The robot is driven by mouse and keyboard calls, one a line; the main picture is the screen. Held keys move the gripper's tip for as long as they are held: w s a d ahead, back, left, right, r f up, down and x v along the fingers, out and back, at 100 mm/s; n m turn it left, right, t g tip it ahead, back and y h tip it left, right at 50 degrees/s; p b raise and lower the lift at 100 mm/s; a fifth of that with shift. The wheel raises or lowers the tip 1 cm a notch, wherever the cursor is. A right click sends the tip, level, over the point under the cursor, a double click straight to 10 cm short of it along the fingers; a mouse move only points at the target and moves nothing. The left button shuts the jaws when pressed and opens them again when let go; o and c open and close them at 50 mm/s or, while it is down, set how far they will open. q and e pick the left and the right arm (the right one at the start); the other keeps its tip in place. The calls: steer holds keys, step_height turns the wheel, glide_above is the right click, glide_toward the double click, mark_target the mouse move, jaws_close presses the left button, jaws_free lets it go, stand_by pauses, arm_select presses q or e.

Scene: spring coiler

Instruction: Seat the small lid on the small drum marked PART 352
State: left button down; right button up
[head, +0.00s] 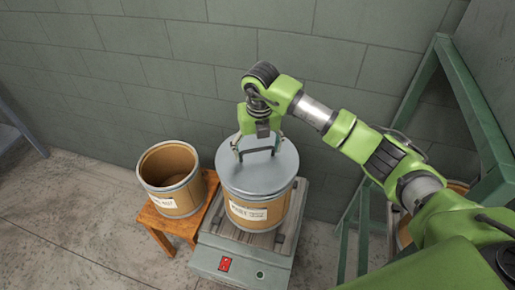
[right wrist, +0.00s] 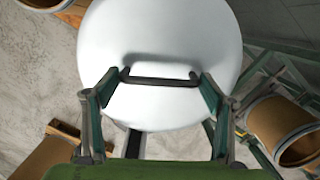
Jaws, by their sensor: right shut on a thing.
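A grey round lid (head: 258,175) with a dark bar handle (head: 259,150) covers the top of a brown drum (head: 262,213) with a white label. Whether it is fully seated or slightly raised I cannot tell. In the right wrist view the pale lid (right wrist: 160,45) fills the middle, with its handle (right wrist: 160,82) between the fingers. My right gripper (head: 258,148) is shut on the handle from above. An open brown drum (head: 170,190) stands to the left. Both labels are too small to read surely. My left gripper is not in view.
The covered drum stands on a grey platform (head: 235,262) with a red switch. The open drum stands on an orange wooden stool (head: 170,229). A green metal frame (head: 480,110) stands at the right, with another drum (head: 404,232) partly hidden behind it. A block wall closes the back.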

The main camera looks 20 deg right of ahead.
stand_by(0.4)
steer(key=o, duration=1.9)
steer(key=shift+c, duration=0.2)
steer(key=shift+o, duration=0.6)
steer(key=shift+f, duration=0.1)
step_height(320, 180, up, 12)
steer(key=p, duration=0.6)
steer(key=shift+p, duration=0.35)
